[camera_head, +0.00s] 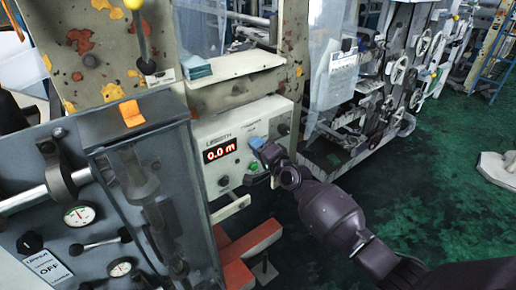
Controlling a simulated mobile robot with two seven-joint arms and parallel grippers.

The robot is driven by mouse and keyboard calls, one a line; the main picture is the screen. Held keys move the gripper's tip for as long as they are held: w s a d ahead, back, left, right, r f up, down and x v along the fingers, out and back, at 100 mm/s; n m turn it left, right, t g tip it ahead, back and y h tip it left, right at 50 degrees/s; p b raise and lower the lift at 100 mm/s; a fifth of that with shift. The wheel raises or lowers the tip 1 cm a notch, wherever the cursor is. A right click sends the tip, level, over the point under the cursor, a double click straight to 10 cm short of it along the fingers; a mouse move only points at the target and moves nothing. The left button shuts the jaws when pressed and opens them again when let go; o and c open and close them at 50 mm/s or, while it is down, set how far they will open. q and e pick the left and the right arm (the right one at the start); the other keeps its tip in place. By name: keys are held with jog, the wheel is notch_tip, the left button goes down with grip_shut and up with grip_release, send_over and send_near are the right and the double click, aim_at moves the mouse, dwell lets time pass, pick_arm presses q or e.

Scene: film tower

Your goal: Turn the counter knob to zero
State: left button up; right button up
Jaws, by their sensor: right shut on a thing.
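The white counter panel (212,130), marked LENGTH, faces me near the middle of the head view. Its red display (220,150) reads 0.0 m. My right gripper (262,150) reaches in from the lower right and is at the panel's face, right of the display. It is shut on the counter knob, which its fingers mostly hide. A green button (254,167) shows just below the fingers. Dark knobs also show at the panel's upper right (283,129) and lower left (224,181). My left gripper is not in view.
A grey cabinet (95,135) with gauges and an OFF label stands at the left. A white shelf (235,67) juts out above the panel. A red floor beam (250,240) lies below it. Green floor (440,170) is open at the right.

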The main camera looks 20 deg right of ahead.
jog(key=shift+m, duration=1.7)
jog(key=o, duration=0.9)
jog(key=v, duration=1)
jog(key=shift+s+d, duration=0.15)
jog(key=shift+s, duration=0.25)
